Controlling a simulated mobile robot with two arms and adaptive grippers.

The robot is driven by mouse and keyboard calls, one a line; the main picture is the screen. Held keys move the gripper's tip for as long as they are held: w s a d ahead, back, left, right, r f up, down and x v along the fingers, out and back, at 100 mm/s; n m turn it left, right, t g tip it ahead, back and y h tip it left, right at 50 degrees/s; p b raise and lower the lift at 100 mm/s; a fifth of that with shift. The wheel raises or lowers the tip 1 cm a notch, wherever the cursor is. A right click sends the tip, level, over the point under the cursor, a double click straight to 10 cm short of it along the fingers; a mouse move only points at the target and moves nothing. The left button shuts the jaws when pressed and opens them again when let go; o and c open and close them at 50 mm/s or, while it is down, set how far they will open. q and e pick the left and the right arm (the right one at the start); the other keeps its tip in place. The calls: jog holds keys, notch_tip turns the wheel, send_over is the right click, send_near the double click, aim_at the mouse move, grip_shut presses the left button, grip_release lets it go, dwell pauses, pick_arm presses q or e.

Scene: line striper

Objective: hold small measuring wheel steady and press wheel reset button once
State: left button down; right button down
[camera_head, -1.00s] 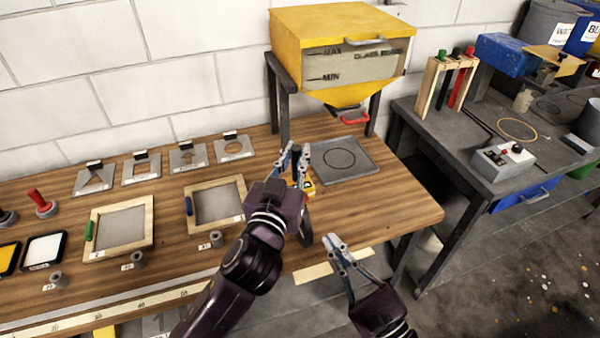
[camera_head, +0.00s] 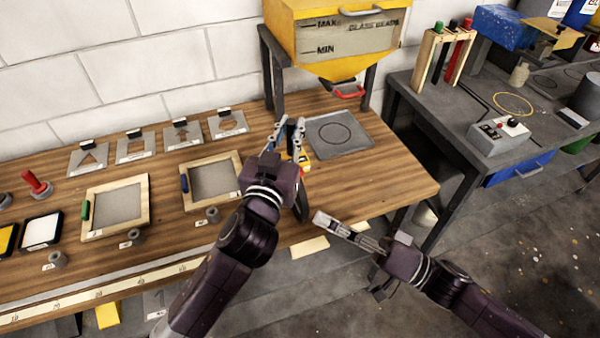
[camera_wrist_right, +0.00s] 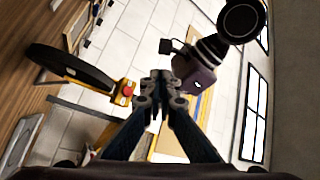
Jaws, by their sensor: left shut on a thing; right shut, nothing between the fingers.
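The small measuring wheel has a black wheel (camera_head: 301,204) and a yellow body (camera_head: 304,160), near the front right of the wooden bench. My left gripper (camera_head: 287,134) is shut on it from above and hides much of it. In the right wrist view the black wheel (camera_wrist_right: 72,66) is at left, and a red button (camera_wrist_right: 128,91) shows on its yellow body. My right gripper (camera_head: 322,219) is shut and empty, low and right of the wheel, pointing left toward it. Its shut fingertips (camera_wrist_right: 160,84) appear apart from the button in the wrist view.
A grey plate with a circle (camera_head: 338,134) lies behind the wheel, under the yellow glass-bead hopper (camera_head: 345,45). Framed screens (camera_head: 213,181) and stencil plates lie to the left. A grey table (camera_head: 455,130) with a control box (camera_head: 499,136) stands at right.

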jog(key=w+a, duration=0.2)
jog(key=w, duration=0.6)
jog(key=shift+w+a, duration=0.2)
jog(key=shift+a, duration=0.2)
dwell(1.2)
jog(key=shift+w+a, duration=0.15)
jog(key=shift+w, duration=0.25)
jog(key=shift+w+a, duration=0.1)
jog(key=shift+w, duration=0.4)
dwell(0.7)
jog(key=shift+s, duration=0.1)
jog(key=shift+s+d, duration=0.3)
jog(key=shift+s, duration=0.55)
